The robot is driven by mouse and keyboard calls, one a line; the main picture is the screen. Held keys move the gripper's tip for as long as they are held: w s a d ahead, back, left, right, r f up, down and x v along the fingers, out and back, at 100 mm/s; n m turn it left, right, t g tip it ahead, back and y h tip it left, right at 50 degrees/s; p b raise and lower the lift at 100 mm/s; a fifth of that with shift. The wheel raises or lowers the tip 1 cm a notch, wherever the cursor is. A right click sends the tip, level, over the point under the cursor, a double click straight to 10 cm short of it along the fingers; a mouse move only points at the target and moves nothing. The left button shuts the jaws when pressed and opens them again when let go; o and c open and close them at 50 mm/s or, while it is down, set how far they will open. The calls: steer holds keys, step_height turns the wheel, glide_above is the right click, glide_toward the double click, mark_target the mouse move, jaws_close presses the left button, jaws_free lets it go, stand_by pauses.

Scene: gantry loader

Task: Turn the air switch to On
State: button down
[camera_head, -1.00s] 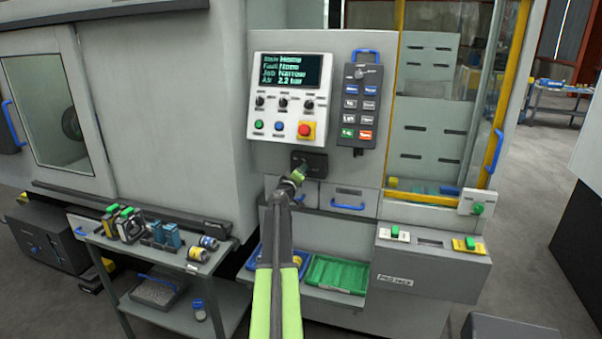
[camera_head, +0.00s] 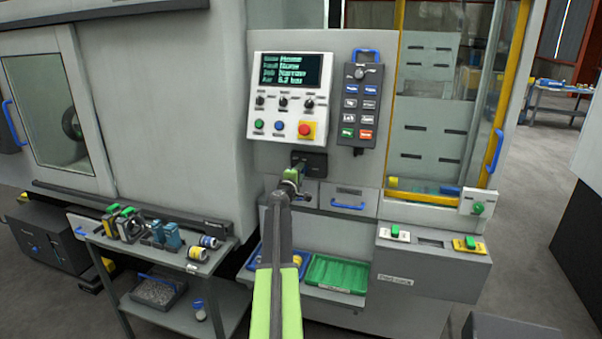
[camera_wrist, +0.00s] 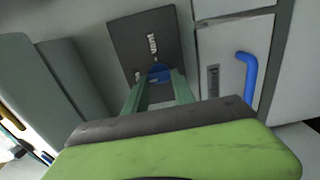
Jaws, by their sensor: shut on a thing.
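The air switch is a dark plate (camera_head: 316,163) under the control panel; in the wrist view the plate (camera_wrist: 138,38) carries white lettering and a blue knob (camera_wrist: 159,71). My gripper (camera_head: 294,172) reaches up to it from below. In the wrist view the two green fingers of my gripper (camera_wrist: 158,82) are shut on the blue knob, one on each side. The fingers hide the lower part of the knob. The small lettering is too blurred to read surely. The panel display (camera_head: 291,70) has an air line that appears to read 6.2 bar.
The control panel (camera_head: 265,103) with knobs and a red stop button sits just above, and a keypad pendant (camera_head: 361,88) hangs to its right. A tool cart (camera_head: 170,262) stands at lower left.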

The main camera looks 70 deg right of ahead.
steer(key=shift+w, duration=0.1)
stand_by(0.3)
steer(key=c, duration=1)
jaws_free()
steer(key=shift+c, duration=0.2)
steer(key=s+a, duration=0.1)
steer(key=a, duration=1.6)
steer(key=shift+a, duration=0.25)
